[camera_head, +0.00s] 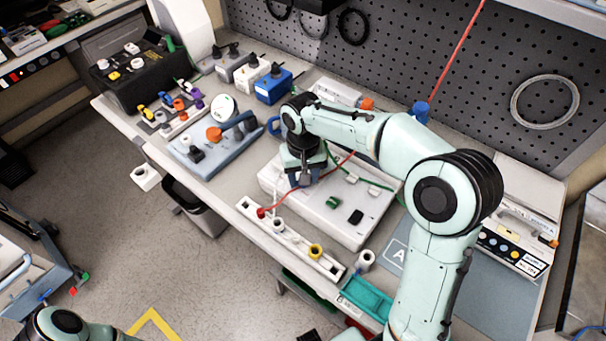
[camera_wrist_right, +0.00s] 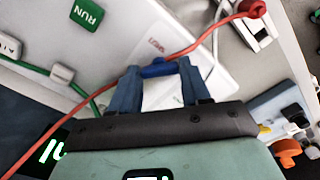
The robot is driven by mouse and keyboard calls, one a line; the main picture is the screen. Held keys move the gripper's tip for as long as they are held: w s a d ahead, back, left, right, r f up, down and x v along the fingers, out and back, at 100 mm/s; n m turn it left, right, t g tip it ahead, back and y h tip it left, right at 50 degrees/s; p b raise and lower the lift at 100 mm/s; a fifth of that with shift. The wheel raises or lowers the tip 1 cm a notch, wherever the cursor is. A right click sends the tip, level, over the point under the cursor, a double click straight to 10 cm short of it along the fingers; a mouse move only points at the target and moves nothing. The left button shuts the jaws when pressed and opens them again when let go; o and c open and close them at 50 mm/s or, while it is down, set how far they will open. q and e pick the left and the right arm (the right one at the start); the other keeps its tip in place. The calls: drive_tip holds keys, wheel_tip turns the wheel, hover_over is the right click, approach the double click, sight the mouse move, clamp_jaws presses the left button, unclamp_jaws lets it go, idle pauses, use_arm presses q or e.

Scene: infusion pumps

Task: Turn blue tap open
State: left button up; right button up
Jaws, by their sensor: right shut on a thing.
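The blue tap (camera_wrist_right: 158,68) shows in the right wrist view as a small rounded blue piece between my fingertips. My right gripper (camera_wrist_right: 158,76) is shut on it, one finger on each side. In the head view my right gripper (camera_head: 303,182) points down over the left part of the white pump (camera_head: 318,217), and the wrist mostly hides the tap. A red line (camera_wrist_right: 195,45) runs just beyond the fingertips in the wrist view. How far the tap is turned cannot be told. My left gripper is out of view; only part of that arm shows at lower left.
A white rail with red, white and yellow fittings (camera_head: 290,240) lies along the bench's front edge. A green line (camera_wrist_right: 86,97) and green RUN button (camera_wrist_right: 87,12) are close by. A blue-grey stand (camera_head: 212,150) is left; a pegboard (camera_head: 400,60) stands behind.

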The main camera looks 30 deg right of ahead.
drive_tip(key=o, duration=1.1)
drive_tip(key=shift+c, duration=0.2)
